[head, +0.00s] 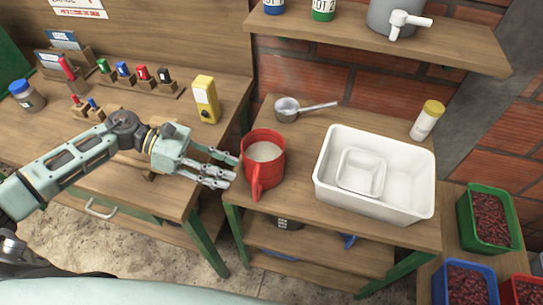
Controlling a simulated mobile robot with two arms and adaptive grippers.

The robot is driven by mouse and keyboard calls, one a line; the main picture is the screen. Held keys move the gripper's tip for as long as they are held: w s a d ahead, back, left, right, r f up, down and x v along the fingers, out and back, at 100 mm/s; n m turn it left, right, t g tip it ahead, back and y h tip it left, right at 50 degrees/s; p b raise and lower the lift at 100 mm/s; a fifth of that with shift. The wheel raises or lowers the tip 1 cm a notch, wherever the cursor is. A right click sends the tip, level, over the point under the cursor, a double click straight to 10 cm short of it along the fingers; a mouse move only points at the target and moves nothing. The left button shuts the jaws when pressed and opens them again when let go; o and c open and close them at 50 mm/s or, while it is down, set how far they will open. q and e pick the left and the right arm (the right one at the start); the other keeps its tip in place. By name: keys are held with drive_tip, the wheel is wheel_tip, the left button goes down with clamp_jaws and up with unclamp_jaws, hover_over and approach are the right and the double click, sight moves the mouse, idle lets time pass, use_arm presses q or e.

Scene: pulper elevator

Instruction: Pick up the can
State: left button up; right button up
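A red can (263,172) with a handle on its front stands upright on the left part of a small wooden table (300,215). Its inside looks pale; I cannot tell whether that is contents or the bottom. My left gripper (234,170) comes in from the left at the can's side. Its fingers are apart and empty, with the tips very close to the can's left wall. I cannot tell whether they touch it. My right gripper is not in view.
A white tub (330,181) with a smaller white container (361,172) inside stands right of the can. A metal ladle (287,110) lies behind it, and a yellow-capped bottle (426,122) stands at the back right. A yellow device (206,99) sits on the left bench.

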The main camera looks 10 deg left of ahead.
sight(261, 169)
use_arm(q)
drive_tip(key=p+x, duration=0.3)
drive_tip(key=x, duration=0.4)
drive_tip(key=shift+s+f+p, duration=0.25)
drive_tip(key=shift+s+p, duration=0.05)
drive_tip(key=shift+s, duration=0.3)
drive_tip(key=c, duration=0.4)
clamp_jaws()
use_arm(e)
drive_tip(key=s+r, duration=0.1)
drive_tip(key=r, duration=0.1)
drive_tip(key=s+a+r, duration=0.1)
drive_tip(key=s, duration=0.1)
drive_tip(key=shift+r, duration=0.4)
